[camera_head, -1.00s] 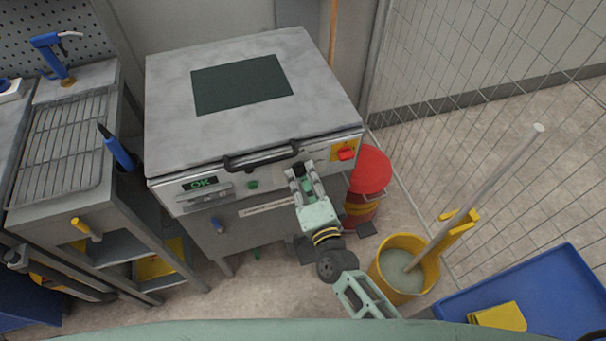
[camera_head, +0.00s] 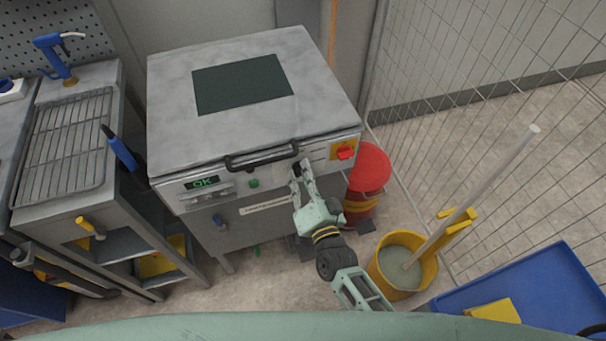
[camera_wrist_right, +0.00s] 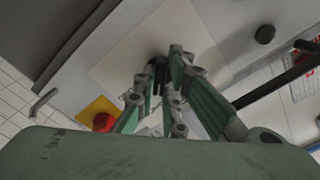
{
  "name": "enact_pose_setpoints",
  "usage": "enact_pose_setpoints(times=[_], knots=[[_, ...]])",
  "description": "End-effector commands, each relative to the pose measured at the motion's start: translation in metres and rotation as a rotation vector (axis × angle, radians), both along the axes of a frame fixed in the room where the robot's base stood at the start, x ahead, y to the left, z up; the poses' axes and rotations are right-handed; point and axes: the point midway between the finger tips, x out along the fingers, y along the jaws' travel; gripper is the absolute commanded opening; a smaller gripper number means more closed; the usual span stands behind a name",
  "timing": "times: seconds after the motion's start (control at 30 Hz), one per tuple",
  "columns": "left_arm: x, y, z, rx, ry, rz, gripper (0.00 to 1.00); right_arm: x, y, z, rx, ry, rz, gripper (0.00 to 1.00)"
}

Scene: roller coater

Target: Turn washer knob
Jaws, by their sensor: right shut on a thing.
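The washer is a grey metal cabinet with a light top (camera_head: 160,110); its front panel carries a lit green "OK" display (camera_head: 203,182). My right gripper (camera_head: 301,172) is at the right half of this panel, right of the black handle (camera_head: 262,159). In the right wrist view my right gripper (camera_wrist_right: 162,76) has its fingers shut on a small dark knob (camera_wrist_right: 158,66) on a pale square plate (camera_wrist_right: 125,60). The fingers hide most of the knob. The head view hides it too. My left gripper is not in view.
A red and yellow switch (camera_head: 345,152) sits right of my gripper. A red bin (camera_head: 369,168), a yellow bucket (camera_head: 385,280) with a pole and a blue tray (camera_head: 560,280) stand to the right. A rack table (camera_head: 60,150) is at the left.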

Motion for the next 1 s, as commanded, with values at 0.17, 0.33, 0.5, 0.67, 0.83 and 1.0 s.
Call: enact_pose_setpoints(times=[0.17, 0.33, 0.5, 0.67, 0.83, 1.0], knots=[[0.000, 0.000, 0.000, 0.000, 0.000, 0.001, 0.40, -0.001, 0.000, -0.002, -0.001, 0.003, 0.001, 0.00], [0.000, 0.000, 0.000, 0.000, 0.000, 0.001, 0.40, -0.001, 0.000, -0.002, 0.000, 0.004, 0.001, 0.14], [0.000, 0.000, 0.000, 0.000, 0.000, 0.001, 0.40, -0.001, 0.000, -0.001, 0.000, 0.003, 0.000, 0.28], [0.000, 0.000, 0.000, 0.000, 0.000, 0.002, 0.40, 0.000, 0.000, -0.001, 0.001, 0.002, 0.000, 0.29], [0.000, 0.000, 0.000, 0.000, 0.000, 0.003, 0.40, -0.002, -0.001, -0.001, 0.001, 0.002, 0.000, 0.29], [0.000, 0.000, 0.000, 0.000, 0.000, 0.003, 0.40, -0.020, -0.007, -0.002, 0.000, 0.004, 0.000, 0.29]])
